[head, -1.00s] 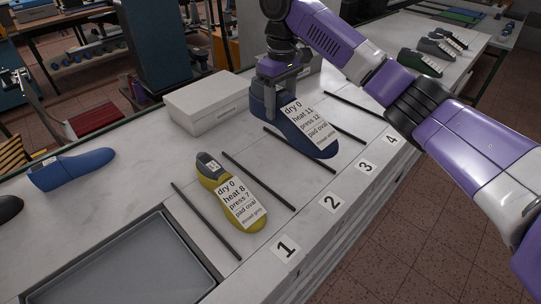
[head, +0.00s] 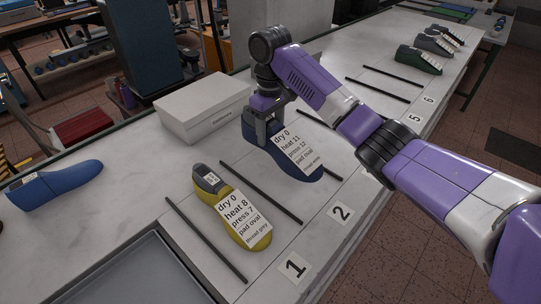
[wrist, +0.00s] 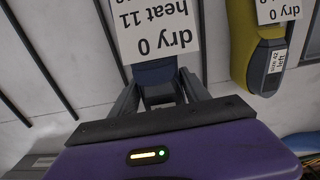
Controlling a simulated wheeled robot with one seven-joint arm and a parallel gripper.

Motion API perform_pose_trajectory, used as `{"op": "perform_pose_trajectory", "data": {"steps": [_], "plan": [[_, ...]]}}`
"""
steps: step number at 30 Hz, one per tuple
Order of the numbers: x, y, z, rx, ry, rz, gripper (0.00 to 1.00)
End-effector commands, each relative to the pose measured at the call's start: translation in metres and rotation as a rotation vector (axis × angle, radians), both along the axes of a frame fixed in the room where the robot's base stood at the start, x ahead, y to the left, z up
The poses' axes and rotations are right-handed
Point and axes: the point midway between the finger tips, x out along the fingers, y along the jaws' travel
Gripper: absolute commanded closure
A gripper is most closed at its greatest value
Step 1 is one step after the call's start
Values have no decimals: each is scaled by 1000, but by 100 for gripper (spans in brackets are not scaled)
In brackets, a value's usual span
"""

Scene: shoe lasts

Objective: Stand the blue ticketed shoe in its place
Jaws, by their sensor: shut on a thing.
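The blue ticketed shoe (head: 262,148) bears a white ticket reading dry 0, heat 11, press 12, pad oval. My gripper (head: 268,128) is shut on its raised heel end, with the toe pointing toward the numbered front edge. It is near the place numbered 2 (head: 341,213), right of one dark divider bar (head: 260,191); I cannot tell whether its sole touches the counter. In the wrist view the blue shoe (wrist: 155,72) sits between my fingers, mostly hidden by its ticket. My arm hides numbers 3 and 4.
A yellow ticketed shoe (head: 252,236) stands at place 1 (head: 295,266). A white box (head: 203,108) is behind. Another blue shoe (head: 55,185) lies at the left, near a grey tray (head: 150,262). Green and grey shoes (head: 418,60) stand far right, beyond bare space by 5 (head: 414,118).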

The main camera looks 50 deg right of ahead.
Motion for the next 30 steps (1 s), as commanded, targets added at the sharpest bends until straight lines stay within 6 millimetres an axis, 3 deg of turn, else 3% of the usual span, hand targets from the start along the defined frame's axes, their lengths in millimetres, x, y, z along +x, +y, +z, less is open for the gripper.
{"op": "perform_pose_trajectory", "data": {"steps": [6, 13, 21, 30], "plan": [[0, -1, -31, -2, -1, -1, 100], [0, -1, -47, -1, -1, -1, 100], [0, -1, -79, -1, -1, -1, 100], [1, -1, -84, -2, -2, 0, 100]]}}
